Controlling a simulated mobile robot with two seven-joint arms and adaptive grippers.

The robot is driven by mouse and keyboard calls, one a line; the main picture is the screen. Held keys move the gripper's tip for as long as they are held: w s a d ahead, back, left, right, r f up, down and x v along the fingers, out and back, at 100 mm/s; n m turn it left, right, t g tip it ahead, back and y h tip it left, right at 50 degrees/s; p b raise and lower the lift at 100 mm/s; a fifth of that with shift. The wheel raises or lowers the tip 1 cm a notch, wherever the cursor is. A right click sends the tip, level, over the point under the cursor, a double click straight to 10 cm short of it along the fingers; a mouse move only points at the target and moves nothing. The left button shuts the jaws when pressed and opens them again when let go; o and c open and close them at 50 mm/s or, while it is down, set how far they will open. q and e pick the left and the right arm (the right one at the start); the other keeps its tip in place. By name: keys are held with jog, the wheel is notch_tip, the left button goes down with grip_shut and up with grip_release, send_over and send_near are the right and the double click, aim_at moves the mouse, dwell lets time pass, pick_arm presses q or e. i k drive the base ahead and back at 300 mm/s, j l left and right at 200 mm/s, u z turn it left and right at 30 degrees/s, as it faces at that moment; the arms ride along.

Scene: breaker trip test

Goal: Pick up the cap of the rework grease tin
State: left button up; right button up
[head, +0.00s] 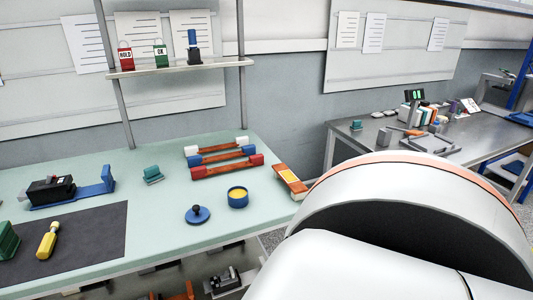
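A round blue tin (238,197) with yellow contents stands open on the pale green bench. The cap (197,214), a flat blue disc with a dark knob on top, lies on the bench just left of the tin, apart from it. Neither gripper shows in the head view. A large white part of my own arm fills the lower right and hides the bench's right end and the floor there.
Several bars with coloured ends (227,173) lie behind the tin. A dark mat (92,248) holds a yellow-handled tool (47,240). A shelf (180,67) stands above.

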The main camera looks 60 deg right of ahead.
aim_at(198, 214)
jog(key=z, duration=1.75)
